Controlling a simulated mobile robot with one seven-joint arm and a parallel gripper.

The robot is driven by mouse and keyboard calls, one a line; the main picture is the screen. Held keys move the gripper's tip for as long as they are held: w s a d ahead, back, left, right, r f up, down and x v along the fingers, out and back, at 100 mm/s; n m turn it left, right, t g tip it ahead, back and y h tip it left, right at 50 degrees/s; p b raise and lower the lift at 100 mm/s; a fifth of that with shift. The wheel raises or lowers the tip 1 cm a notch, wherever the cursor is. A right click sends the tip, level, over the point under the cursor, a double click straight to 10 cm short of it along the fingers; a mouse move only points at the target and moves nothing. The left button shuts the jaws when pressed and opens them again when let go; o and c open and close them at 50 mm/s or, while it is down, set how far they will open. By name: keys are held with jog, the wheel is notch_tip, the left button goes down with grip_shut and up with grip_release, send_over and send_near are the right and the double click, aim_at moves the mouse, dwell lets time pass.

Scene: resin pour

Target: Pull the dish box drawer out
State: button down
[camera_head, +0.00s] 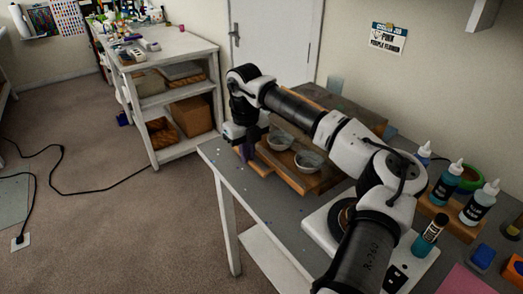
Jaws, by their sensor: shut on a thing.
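The dish box (345,107) is a low wooden box on the grey worktable, partly hidden behind my arm. Its wooden drawer (284,177) sticks out on the side facing the table's front left edge. Two clear round dishes, one on the left (280,140) and one on the right (308,161), sit in the open part. My gripper (246,152) points down at the drawer's outer left end and is shut on the drawer there. The exact grip is small and dark, and the handle cannot be made out.
My arm reaches across the table above the box. Several bottles, one of them teal (445,183), stand in a wooden holder at the right. A white device (318,228) lies near my arm. A shelf unit (170,95) stands to the left, with open floor between.

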jog(key=s+a+b, duration=0.1)
jog(key=s+a, duration=0.3)
jog(key=a, duration=0.2)
jog(key=shift+s+b, duration=0.2)
jog(key=shift+b, duration=0.15)
jog(key=shift+a, duration=0.1)
jog(key=c, duration=1.5)
grip_release()
jog(key=shift+s+a, duration=0.1)
jog(key=shift+a, duration=0.05)
jog(key=shift+r, duration=0.1)
notch_tip(320, 180, up, 14)
jog(key=shift+f+b, duration=0.15)
jog(key=shift+b, duration=0.9)
